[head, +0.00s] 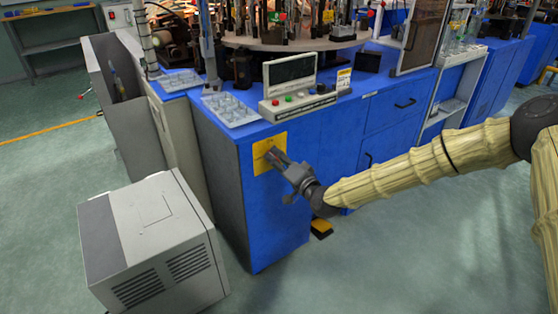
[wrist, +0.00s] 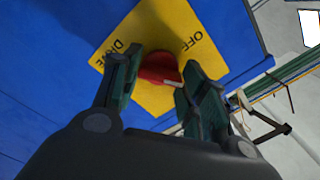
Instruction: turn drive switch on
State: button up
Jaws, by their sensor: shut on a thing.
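The drive switch (wrist: 160,66) is a red round knob with a pale pointer, on a yellow plate (wrist: 120,70) marked OFF and DRIVE in the wrist view. In the head view the yellow plate (head: 263,146) is on the front of the blue cabinet, and the knob is hidden there behind my gripper (head: 275,158). In the wrist view the two fingers of my gripper (wrist: 163,79) lie on either side of the knob, shut on it. The pale pointer points toward the lower right, beside the right finger.
A control box (head: 299,100) with coloured buttons and a metal tray (head: 231,109) sit on the blue cabinet (head: 275,210). A grey-white machine (head: 155,240) stands on the floor at lower left. A yellow foot pedal (head: 321,228) lies below my arm.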

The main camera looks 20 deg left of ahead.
jog(key=m, duration=0.3)
jog(key=shift+b, duration=0.3)
jog(key=shift+a+m+b, duration=0.1)
jog(key=shift+m+b, duration=0.25)
jog(key=shift+m, duration=1.45)
jog(key=o, duration=1)
jog(key=shift+s, duration=0.1)
